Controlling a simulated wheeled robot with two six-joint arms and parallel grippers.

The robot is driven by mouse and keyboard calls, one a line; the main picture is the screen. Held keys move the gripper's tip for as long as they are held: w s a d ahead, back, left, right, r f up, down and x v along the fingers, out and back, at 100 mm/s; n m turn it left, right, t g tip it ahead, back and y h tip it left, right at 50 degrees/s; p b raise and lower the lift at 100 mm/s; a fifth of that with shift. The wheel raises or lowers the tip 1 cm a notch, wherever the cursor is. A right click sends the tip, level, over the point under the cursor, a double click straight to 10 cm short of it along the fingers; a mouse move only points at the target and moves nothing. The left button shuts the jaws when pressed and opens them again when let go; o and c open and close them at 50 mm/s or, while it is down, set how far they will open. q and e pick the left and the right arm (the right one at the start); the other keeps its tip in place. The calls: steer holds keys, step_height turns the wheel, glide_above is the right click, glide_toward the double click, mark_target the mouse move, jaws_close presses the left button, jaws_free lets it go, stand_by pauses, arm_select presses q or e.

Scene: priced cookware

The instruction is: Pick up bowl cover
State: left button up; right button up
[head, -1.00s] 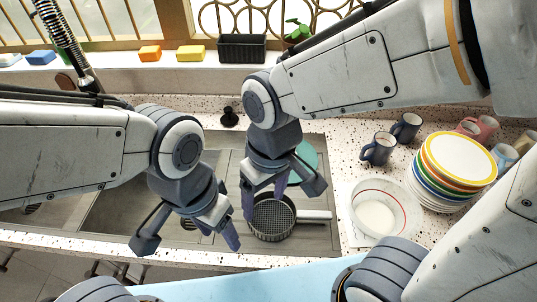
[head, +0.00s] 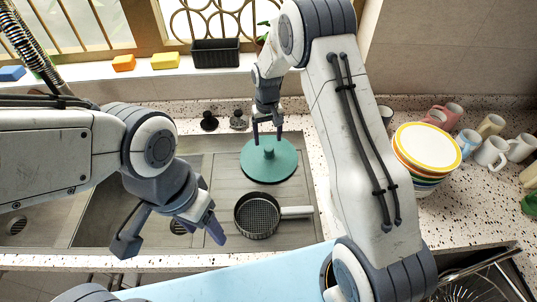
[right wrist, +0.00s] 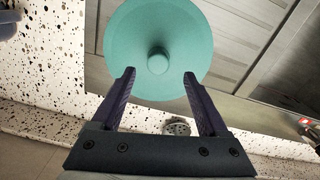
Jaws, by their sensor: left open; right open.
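The bowl cover (head: 258,168) is a round teal lid with a central knob, lying on the grey draining area of the sink in the head view. It fills the upper middle of the right wrist view (right wrist: 132,60). My right gripper (head: 267,138) is open above the lid, close to its knob in the head view. In the right wrist view its fingers (right wrist: 159,75) point toward the lid, one on each side of the knob, with nothing between them. My left gripper (head: 170,240) is open and empty over the sink area, left of a dark pan.
A dark perforated pan (head: 257,215) with a light handle stands just in front of the lid. Stacked plates (head: 430,150) and several mugs (head: 491,150) stand on the right counter. Sponges (head: 165,61) and a black planter (head: 216,52) line the sill.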

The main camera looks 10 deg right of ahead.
mark_target(269, 148)
steer(key=shift+f, duration=0.35)
steer(key=f+p, duration=0.1)
steer(key=f, duration=0.1)
steer(key=f+p, duration=0.2)
steer(key=shift+s+d+f, duration=0.15)
steer(key=shift+d+f, duration=0.05)
steer(key=shift+f, duration=0.55)
jaws_close()
